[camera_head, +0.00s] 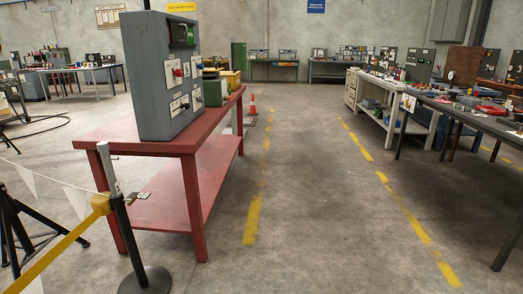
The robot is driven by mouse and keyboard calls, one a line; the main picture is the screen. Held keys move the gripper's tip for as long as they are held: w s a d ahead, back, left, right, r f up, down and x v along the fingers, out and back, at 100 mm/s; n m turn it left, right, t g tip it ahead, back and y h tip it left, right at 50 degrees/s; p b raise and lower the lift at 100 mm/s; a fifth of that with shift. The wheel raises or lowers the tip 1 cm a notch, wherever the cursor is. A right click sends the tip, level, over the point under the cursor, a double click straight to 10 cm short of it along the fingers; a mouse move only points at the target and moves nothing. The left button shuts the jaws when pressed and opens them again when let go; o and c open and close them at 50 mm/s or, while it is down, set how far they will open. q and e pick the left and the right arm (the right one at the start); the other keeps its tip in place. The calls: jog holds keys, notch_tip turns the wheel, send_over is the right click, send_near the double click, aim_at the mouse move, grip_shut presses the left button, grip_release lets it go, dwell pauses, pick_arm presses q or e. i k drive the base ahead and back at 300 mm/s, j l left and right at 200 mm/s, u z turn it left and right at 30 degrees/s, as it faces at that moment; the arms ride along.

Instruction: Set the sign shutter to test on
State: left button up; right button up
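A tall grey panel box (148,75) stands upright on a red table (133,133) at the left of the middle. I see its control face at a steep angle. Neither of my grippers is in view.
A post (122,225) with a yellow belt (60,247) stands in front of the table's left end. Green and yellow boxes (214,90) sit behind the panel.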

aim_at(178, 31)
jog(key=i+l+u, duration=0.15)
jog(key=i, duration=0.6)
jog(key=i+l+u, duration=0.15)
jog(key=i, duration=0.55)
